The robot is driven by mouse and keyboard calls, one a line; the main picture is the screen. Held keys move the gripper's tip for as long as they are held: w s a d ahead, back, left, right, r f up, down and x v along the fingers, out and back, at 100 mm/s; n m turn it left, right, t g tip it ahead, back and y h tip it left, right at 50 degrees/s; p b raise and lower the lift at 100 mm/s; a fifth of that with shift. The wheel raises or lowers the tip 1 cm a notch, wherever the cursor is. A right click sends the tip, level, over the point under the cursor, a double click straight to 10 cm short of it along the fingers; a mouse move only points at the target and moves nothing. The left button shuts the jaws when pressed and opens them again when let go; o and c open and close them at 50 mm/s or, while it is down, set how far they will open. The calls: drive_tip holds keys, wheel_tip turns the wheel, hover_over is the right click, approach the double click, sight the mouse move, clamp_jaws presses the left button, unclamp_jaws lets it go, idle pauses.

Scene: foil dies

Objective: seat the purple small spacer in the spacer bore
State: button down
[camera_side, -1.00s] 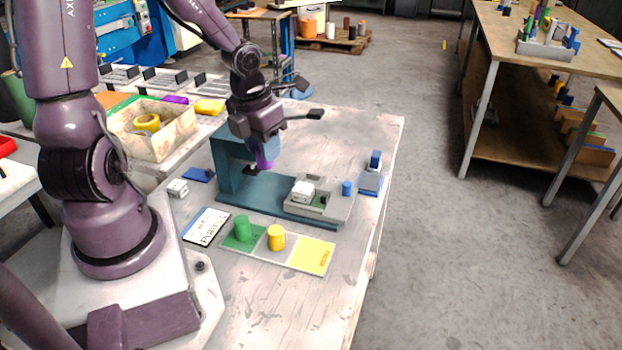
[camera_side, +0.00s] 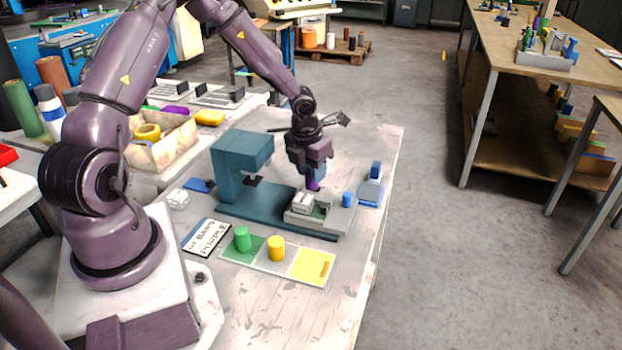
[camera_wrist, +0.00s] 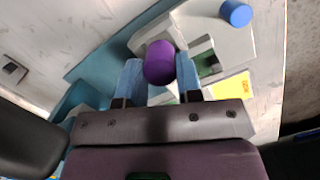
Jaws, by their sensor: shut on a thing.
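The purple small spacer (camera_side: 313,186) is held between the blue fingertips of my gripper (camera_side: 315,176). In the wrist view the purple spacer (camera_wrist: 159,62) sits between the two blue fingers (camera_wrist: 160,74), its round end showing. In the side view it is over the back part of the grey fixture block (camera_side: 336,222) on the teal press base. Whether its lower end touches the block cannot be told. The spacer bore cannot be made out for certain; a dark slot with green inside (camera_wrist: 208,64) shows beside the spacer in the wrist view.
The teal press head (camera_side: 243,148) stands left of my gripper. A blue part (camera_side: 372,183) stands to the right. Green (camera_side: 242,239) and yellow (camera_side: 277,247) cylinders stand on a mat in front.

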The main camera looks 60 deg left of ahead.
drive_tip(key=shift+f, duration=1.3)
drive_tip(key=shift+f, duration=0.1)
drive_tip(key=c, duration=0.8)
unclamp_jaws()
